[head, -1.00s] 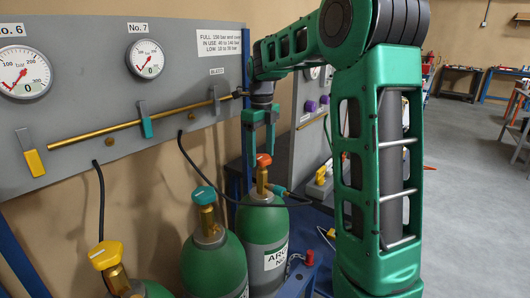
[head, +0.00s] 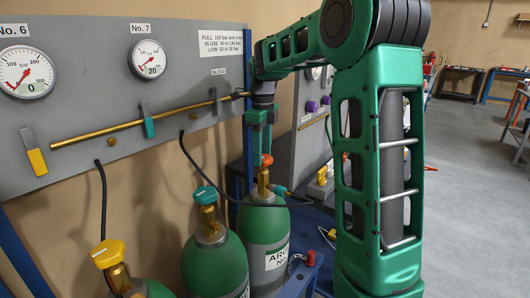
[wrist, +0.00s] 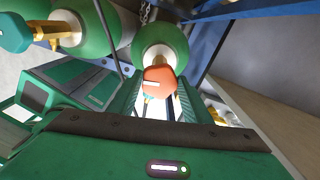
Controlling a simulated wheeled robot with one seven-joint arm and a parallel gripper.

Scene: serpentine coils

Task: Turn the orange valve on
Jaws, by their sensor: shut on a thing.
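The orange valve (head: 267,160) is the knob on a brass stem on top of a green cylinder (head: 263,225) with a white label. My gripper (head: 262,158) points down from above, with its two green fingers around the knob, shut on it. In the wrist view the orange knob (wrist: 158,80) sits between the fingers, a white mark on its top. The cylinder (wrist: 158,42) shows behind it. The No. 7 gauge (head: 147,59) on the grey panel reads about 20; the No. 6 gauge (head: 26,72) reads 0.
A cylinder with a teal knob (head: 205,195) and one with a yellow knob (head: 107,254) stand to the left. A black hose (head: 222,195) runs to the gripped cylinder. The panel (head: 200,70) carries a brass pipe (head: 100,131). Open floor (head: 470,200) lies to the right.

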